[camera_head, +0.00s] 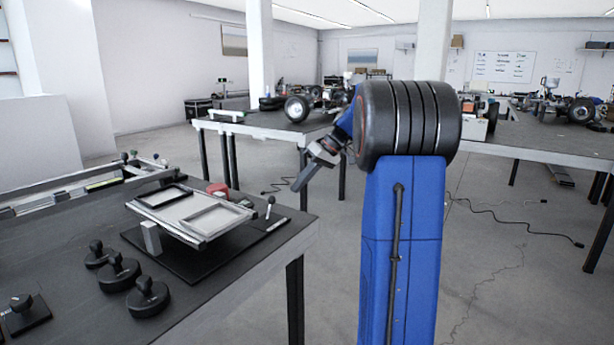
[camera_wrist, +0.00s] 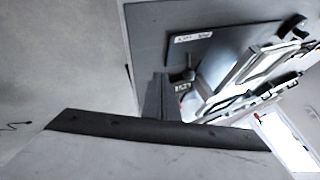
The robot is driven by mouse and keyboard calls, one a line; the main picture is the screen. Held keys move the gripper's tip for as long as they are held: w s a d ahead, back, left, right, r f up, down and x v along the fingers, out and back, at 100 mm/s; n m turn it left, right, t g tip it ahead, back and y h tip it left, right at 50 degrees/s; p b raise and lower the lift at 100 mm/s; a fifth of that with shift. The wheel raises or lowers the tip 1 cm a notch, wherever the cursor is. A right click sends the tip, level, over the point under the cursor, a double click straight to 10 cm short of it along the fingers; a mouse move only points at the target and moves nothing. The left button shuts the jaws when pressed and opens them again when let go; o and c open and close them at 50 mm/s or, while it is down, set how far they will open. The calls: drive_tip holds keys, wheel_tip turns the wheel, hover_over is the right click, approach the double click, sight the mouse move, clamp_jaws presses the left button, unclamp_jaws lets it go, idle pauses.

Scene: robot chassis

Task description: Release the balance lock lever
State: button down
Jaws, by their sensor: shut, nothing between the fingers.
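The balance (camera_head: 190,213) stands on a dark base plate on the left table, with two framed trays on top. A small upright lever with a dark ball knob (camera_head: 270,203) stands at the right end of the plate; I take it to be the lock lever. In the wrist view a dark knobbed lever (camera_wrist: 186,75) appears just beyond my fingers, near a white label. My gripper (camera_head: 297,186) is shut and empty, above and to the right of the lever, apart from it in the head view. My fingers (camera_wrist: 160,82) point toward the table in the wrist view.
Several black knobbed weights (camera_head: 120,271) stand on the table left of the balance. A red object (camera_head: 218,189) sits behind the trays. A rail frame (camera_head: 85,185) runs along the table's back. Other tables with wheeled chassis (camera_head: 315,104) stand behind. Open floor lies right of the table.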

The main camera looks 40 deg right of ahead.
sight(269, 200)
drive_tip(key=x, duration=0.3)
drive_tip(key=shift+s+a+r, duration=0.1)
drive_tip(key=shift+a+r, duration=0.05)
drive_tip(key=shift+a, duration=0.45)
drive_tip(key=shift+s+a+r, duration=0.1)
drive_tip(key=shift+a+r, duration=0.05)
drive_tip(key=shift+a, duration=1.2)
drive_tip(key=shift+a+r, duration=0.1)
drive_tip(key=shift+s+a+r+n+t+h, duration=0.2)
drive_tip(key=shift+a+r+h, duration=0.15)
drive_tip(key=shift+a+h, duration=0.2)
drive_tip(key=shift+s+a+r+n+t+h, duration=0.2)
drive_tip(key=shift+a+r+h, duration=0.2)
drive_tip(key=shift+h, duration=0.25)
drive_tip(key=a+h, duration=0.2)
drive_tip(key=s+a+n+t+h, duration=0.1)
drive_tip(key=shift+r, duration=0.5)
